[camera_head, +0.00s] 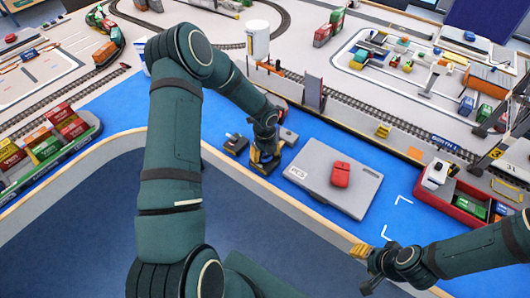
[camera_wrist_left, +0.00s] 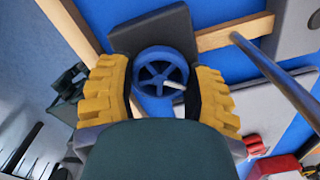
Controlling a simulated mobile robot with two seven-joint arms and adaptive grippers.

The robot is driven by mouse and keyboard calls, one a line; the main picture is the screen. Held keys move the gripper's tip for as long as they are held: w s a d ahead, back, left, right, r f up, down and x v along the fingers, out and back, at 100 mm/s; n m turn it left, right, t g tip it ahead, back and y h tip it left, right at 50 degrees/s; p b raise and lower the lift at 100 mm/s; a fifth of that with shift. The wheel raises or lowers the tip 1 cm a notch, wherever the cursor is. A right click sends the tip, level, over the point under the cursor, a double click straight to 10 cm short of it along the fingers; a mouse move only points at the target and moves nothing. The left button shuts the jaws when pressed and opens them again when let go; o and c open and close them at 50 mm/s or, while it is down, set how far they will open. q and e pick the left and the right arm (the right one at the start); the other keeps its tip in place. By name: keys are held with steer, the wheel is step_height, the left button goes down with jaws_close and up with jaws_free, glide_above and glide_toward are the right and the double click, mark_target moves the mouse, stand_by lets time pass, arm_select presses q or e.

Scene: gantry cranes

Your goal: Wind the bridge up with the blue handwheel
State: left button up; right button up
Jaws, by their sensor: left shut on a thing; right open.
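The blue handwheel (camera_wrist_left: 160,70) shows in the left wrist view, with spokes and a small pale handle, in front of a dark block (camera_wrist_left: 150,28). The yellow-padded fingers of my left gripper (camera_head: 264,161) are on either side of the wheel, shut on it. In the head view my left gripper hides the wheel, low over the blue mat. My right gripper (camera_head: 371,264) is open and empty near the front edge at the lower right. I cannot tell which structure is the bridge.
A grey case (camera_head: 318,186) with a red object (camera_head: 341,174) on it lies right of my left gripper. A small dark device (camera_head: 236,143) stands just left of it. A red tray (camera_head: 462,197) stands at the right. Tracks and toy vehicles fill the back.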

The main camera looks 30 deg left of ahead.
mark_target(265, 154)
stand_by(0.5)
arm_select(q)
steer(key=o, duration=1.2)
step_height(265, 154, up, 12)
